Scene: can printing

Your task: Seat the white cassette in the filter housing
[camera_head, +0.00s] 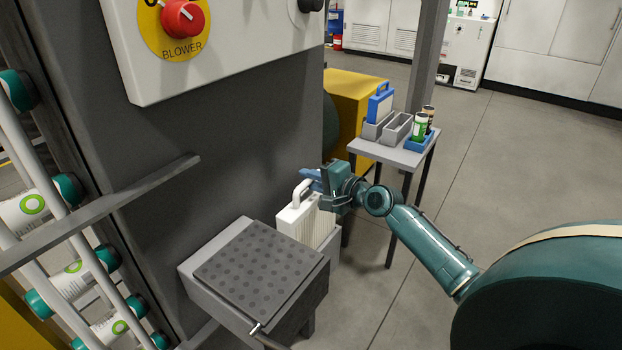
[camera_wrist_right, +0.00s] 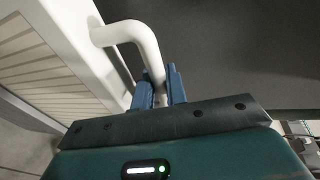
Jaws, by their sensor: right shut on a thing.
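The white cassette (camera_head: 308,222) stands upright beside the dark machine wall in the head view, its pleated face toward me. Its white handle also shows in the right wrist view (camera_wrist_right: 128,34). My right gripper (camera_head: 310,181) is shut on the handle, with the bar between its blue fingers (camera_wrist_right: 160,90). The cassette's lower end is at a narrow grey box (camera_head: 330,250); I cannot tell whether this box is the filter housing or how deep the cassette sits. My left gripper is out of view.
A grey box with a dotted dark top (camera_head: 262,265) stands in front of the cassette. A small table (camera_head: 407,156) behind holds a blue-framed cassette (camera_head: 380,104), grey holders and cans. A grey rail (camera_head: 110,210) and a can chute are at left. The floor at right is clear.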

